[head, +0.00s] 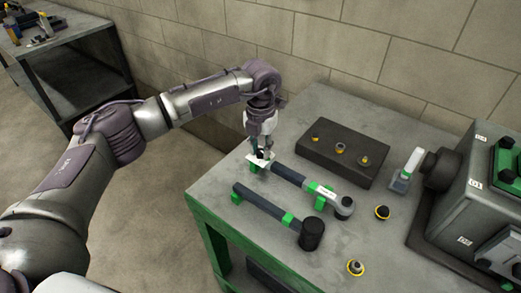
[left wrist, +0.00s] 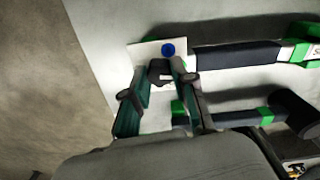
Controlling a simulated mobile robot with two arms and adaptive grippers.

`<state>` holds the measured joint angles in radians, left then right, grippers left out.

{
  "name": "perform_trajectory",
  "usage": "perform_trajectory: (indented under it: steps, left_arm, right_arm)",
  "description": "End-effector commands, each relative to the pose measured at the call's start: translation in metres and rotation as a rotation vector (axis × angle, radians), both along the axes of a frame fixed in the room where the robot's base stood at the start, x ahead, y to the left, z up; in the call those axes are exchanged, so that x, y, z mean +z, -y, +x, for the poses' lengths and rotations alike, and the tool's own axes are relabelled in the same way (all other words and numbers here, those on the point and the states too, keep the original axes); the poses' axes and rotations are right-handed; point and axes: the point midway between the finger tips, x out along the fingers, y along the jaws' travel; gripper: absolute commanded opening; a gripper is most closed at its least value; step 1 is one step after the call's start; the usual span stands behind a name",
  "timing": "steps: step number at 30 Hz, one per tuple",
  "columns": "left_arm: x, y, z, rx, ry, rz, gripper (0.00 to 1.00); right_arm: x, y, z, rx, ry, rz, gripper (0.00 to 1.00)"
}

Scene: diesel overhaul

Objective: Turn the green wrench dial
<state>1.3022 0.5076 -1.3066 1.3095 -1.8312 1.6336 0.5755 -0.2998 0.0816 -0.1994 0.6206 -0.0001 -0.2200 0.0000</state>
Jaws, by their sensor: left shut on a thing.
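The wrench (head: 289,175) lies on the bench in green holders. It has a dark handle, a green band, a white label and a grey round head at its right end. It also shows in the left wrist view (left wrist: 236,56). At its left end is a white plate (left wrist: 143,50) with a blue dot and a small black dial knob (left wrist: 160,70). My left gripper (head: 261,146) points down over this end, its fingers shut on the black knob; the fingers partly hide it. My right gripper is in neither view.
A second dark tool (head: 262,204) with a black cylindrical head lies parallel in front, close to the gripper. A dark block (head: 342,153) with brass parts stands behind. A grey machine (head: 456,215) fills the right side.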

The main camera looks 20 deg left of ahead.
Motion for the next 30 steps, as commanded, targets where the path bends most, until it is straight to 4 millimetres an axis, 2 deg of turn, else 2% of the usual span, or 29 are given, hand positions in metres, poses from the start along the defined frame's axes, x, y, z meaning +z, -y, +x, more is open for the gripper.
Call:
perform_trajectory:
  steps: [10, 26, 27, 30]
  left_arm:
    - [-0.0001, -0.0002, 0.0, 0.133, 0.0, 0.001, 0.0]
    - [0.0003, -0.0001, 0.0, 0.154, 0.0, 0.001, 0.0]
    - [0.0003, -0.0001, 0.0001, 0.154, 0.0, 0.001, 0.31]
    - [0.0002, -0.0001, 0.0001, 0.154, 0.0, 0.0, 0.48]
  right_arm:
    - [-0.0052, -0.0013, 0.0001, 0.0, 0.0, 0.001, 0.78]
    - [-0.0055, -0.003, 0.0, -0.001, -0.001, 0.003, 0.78]
    - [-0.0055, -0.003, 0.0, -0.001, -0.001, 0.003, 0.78]
    - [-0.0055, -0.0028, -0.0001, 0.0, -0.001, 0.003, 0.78]
